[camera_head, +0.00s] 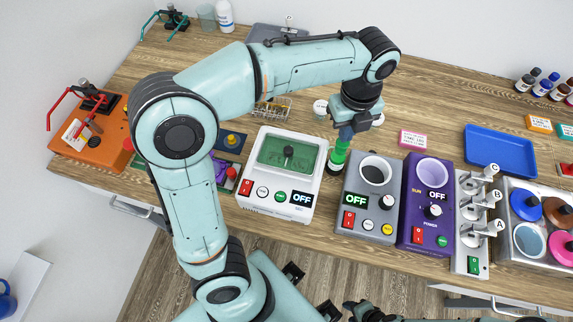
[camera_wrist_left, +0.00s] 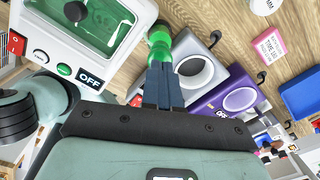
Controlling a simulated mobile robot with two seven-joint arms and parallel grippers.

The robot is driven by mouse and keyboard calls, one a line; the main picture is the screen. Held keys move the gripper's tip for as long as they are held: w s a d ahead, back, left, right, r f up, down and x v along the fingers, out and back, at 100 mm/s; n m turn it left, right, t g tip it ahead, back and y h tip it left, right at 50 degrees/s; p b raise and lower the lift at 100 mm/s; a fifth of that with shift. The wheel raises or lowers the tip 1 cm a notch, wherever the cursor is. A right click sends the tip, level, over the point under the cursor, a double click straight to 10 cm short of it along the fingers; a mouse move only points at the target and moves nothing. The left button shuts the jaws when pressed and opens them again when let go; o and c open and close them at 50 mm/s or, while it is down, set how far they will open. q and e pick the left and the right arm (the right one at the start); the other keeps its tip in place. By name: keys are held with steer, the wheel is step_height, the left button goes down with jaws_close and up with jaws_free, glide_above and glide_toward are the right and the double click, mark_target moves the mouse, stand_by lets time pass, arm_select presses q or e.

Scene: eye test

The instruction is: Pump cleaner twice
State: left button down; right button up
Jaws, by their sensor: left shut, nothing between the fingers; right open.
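The cleaner looks like a small green pump bottle (camera_head: 339,153) with a dark lower part, standing upright between the white device and the grey device. It also shows in the left wrist view as a green top (camera_wrist_left: 159,40), just beyond the fingertips. My left gripper (camera_head: 345,133) is shut and empty, pointing down right above the green top. The fingers hide part of the top, and I cannot tell whether they touch it. In the left wrist view the closed fingers (camera_wrist_left: 162,72) overlap the green part. My right gripper (camera_head: 366,310) is open at the bottom edge, away from the table.
A white device (camera_head: 277,205) with a green window stands left of the cleaner. A grey device (camera_head: 354,217) and a purple device (camera_head: 416,240) stand close on its right. A blue tray (camera_head: 478,138) and a pink box (camera_head: 413,138) lie farther right.

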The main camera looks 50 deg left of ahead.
arm_select(q)
steer(key=shift+r, duration=0.15)
arm_select(e)
steer(key=shift+r, duration=0.1)
arm_select(q)
step_height(320, 180, up, 6)
steer(key=s+p, duration=0.1)
steer(key=p, duration=0.3)
steer(key=shift+d+r, duration=0.2)
steer(key=shift+d, duration=0.05)
arm_select(e)
steer(key=w+r, duration=0.3)
steer(key=r, duration=0.2)
steer(key=shift+w+d+r+t, duration=0.15)
steer(key=shift+w+r+t, duration=0.05)
steer(key=shift+w+t, duration=0.2)
